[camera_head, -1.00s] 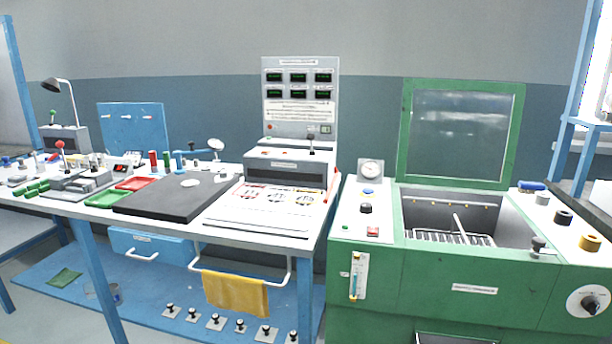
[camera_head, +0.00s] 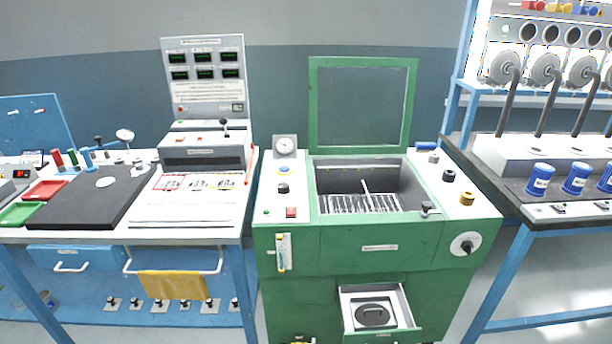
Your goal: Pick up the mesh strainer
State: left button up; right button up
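The green machine (camera_head: 340,246) stands in the middle of the camera_head view with its windowed lid (camera_head: 362,105) raised. A drawer (camera_head: 411,308) low on its front is pulled out. In it lies a round dark disc-like thing (camera_head: 374,316) with a bar across its top. It may be the mesh strainer, but it is too small to tell. Nothing else in view is clearly a mesh strainer. Neither of my grippers is in view.
A bench on the left holds a black mat (camera_head: 92,200), a red tray (camera_head: 45,190) and a display panel (camera_head: 204,80). A yellow cloth (camera_head: 172,285) hangs on its rail. Floor shows between the machine and that bench.

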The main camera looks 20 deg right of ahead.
aim_at(376, 312)
jog(key=z, duration=1.15)
